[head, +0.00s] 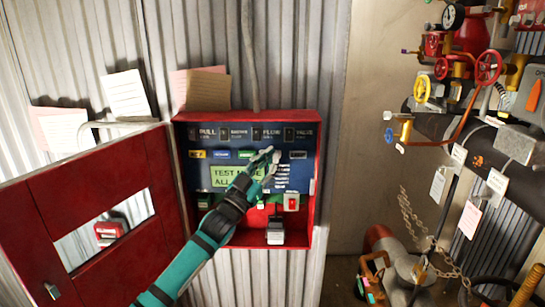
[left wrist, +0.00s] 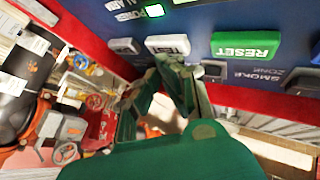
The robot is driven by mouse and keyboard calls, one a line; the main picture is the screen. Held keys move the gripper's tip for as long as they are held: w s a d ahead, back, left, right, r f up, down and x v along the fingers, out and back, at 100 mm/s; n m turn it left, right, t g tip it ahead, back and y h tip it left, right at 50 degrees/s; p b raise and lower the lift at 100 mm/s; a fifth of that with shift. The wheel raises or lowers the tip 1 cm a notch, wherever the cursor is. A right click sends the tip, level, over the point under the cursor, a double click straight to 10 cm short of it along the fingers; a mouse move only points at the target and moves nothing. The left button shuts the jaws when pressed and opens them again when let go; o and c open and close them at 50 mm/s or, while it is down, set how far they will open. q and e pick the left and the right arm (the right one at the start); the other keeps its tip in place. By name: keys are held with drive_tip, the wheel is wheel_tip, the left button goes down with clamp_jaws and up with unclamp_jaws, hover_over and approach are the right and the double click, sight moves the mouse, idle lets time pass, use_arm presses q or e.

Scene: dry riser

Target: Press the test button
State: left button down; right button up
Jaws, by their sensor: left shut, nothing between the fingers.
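The TEST button (left wrist: 167,44) is a pale key on the blue alarm panel, left of the green RESET button (left wrist: 246,45) in the left wrist view. In the head view the blue panel (head: 205,175) sits inside an open red cabinet (head: 318,150). My left gripper (head: 267,158) is shut and empty, in front of the upper right part of the panel, and covers the TEST button there. In the left wrist view its fingertips (left wrist: 175,66) are right at the lower edge of the TEST button; I cannot tell whether they touch it. My right gripper is not in view.
The red cabinet door (head: 90,190) with a window stands open to the left. A green display (head: 222,177) reads "TEST" and more text, partly hidden by my arm. Pipes, a gauge and valve wheels (head: 488,67) fill the right side. Papers (head: 126,95) hang on the corrugated wall.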

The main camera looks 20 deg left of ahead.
use_arm(q)
drive_tip(key=shift+w+a, duration=0.2)
drive_tip(key=shift+w, duration=0.3)
idle(0.8)
drive_tip(key=shift+s, duration=0.1)
drive_tip(key=shift+s+d, duration=0.3)
drive_tip(key=shift+s, duration=0.55)
drive_tip(key=s+p, duration=0.1)
drive_tip(key=s, duration=0.1)
drive_tip(key=s+d+p, duration=0.1)
drive_tip(key=s, duration=0.1)
drive_tip(key=shift+s+d+p, duration=0.2)
drive_tip(key=shift+s+p, duration=0.15)
idle(0.5)
